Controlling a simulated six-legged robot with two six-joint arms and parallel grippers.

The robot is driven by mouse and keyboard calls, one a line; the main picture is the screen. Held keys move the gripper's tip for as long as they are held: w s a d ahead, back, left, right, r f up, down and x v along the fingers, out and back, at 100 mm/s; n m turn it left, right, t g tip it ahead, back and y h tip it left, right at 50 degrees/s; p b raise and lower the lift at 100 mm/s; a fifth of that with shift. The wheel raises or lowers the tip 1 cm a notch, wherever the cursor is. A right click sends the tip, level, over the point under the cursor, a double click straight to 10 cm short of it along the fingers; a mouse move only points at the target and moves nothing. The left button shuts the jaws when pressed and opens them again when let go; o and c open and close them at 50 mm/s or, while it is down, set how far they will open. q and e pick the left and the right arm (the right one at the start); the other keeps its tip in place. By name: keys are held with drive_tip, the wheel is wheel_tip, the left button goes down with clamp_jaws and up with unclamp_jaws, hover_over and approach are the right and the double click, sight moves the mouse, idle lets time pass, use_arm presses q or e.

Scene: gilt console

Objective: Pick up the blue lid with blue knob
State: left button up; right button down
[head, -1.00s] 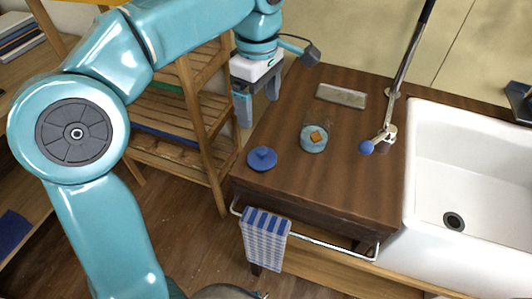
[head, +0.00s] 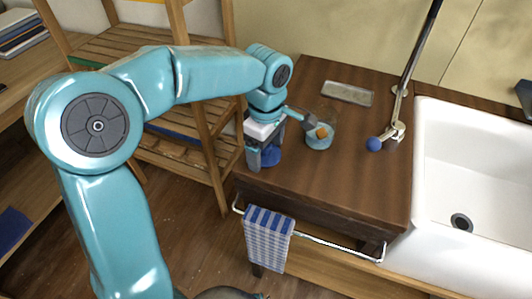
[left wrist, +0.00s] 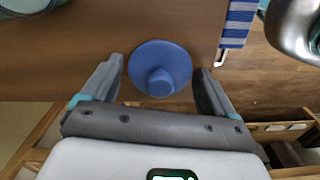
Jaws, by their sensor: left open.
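The blue lid (left wrist: 143,57) with its blue knob (left wrist: 160,81) lies on the wooden counter (head: 335,180) near its left edge. In the head view the lid (head: 270,156) is partly hidden behind my left gripper (head: 263,165). In the left wrist view my left gripper (left wrist: 158,90) is open, with one finger on each side of the lid and the knob between them. I cannot tell whether the fingers touch the lid. My right gripper is not in view.
A teal cup with an orange thing (head: 319,138) stands right of the gripper. A glass-like tray (head: 347,94) lies behind. A faucet with a blue ball (head: 374,144) and a white sink (head: 480,150) are at right. A striped towel (head: 268,240) hangs from the front rail.

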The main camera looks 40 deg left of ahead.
use_arm(q)
drive_tip(key=c, duration=0.9)
drive_tip(key=shift+o, duration=0.2)
